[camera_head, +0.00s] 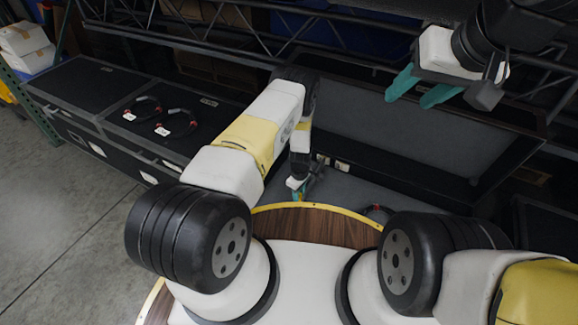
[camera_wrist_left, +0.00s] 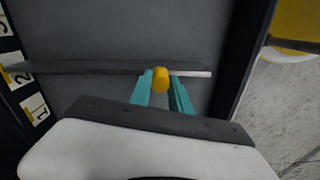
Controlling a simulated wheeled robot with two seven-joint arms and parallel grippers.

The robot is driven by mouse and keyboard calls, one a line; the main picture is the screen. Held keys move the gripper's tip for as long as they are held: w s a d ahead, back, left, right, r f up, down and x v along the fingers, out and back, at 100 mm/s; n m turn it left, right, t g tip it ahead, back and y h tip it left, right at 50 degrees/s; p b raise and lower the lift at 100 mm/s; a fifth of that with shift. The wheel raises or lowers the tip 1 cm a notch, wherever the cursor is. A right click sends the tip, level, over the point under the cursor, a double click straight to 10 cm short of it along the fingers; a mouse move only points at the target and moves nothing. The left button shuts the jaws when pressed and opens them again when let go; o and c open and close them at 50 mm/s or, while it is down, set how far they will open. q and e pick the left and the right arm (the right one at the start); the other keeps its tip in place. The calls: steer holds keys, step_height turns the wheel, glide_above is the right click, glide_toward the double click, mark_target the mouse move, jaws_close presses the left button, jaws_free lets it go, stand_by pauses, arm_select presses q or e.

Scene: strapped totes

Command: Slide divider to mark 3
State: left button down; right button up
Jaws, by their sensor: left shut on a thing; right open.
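In the left wrist view, the divider (camera_wrist_left: 100,68) is a thin grey bar across a dark case, with an orange knob (camera_wrist_left: 161,79) near its right part. My left gripper (camera_wrist_left: 163,92) has its teal fingers shut on that knob. The divider's left end lies close to the mark 2 label (camera_wrist_left: 17,76). The mark 1 label (camera_wrist_left: 36,110) is nearer the gripper; a further label (camera_wrist_left: 5,25) is cut off by the frame edge. In the head view my left gripper (camera_head: 301,190) reaches down into the case, where the divider is mostly hidden. My right gripper (camera_head: 424,92) is open and empty above the case.
The open case (camera_head: 370,125) has a raised lid or panel behind. Dark cases (camera_head: 85,80) with two cable loops (camera_head: 176,123) stand at left. A wood-topped, yellow-edged surface (camera_head: 315,222) is in front. Metal truss (camera_head: 220,45) runs behind. Concrete floor (camera_head: 60,200) is clear at left.

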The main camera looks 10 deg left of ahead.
arm_select(q)
steer(key=s+d, duration=0.3)
steer(key=d, duration=0.6)
steer(key=shift+s, duration=0.15)
steer(key=shift+d, duration=0.15)
steer(key=c, duration=1.2)
jaws_free()
step_height(320, 180, up, 8)
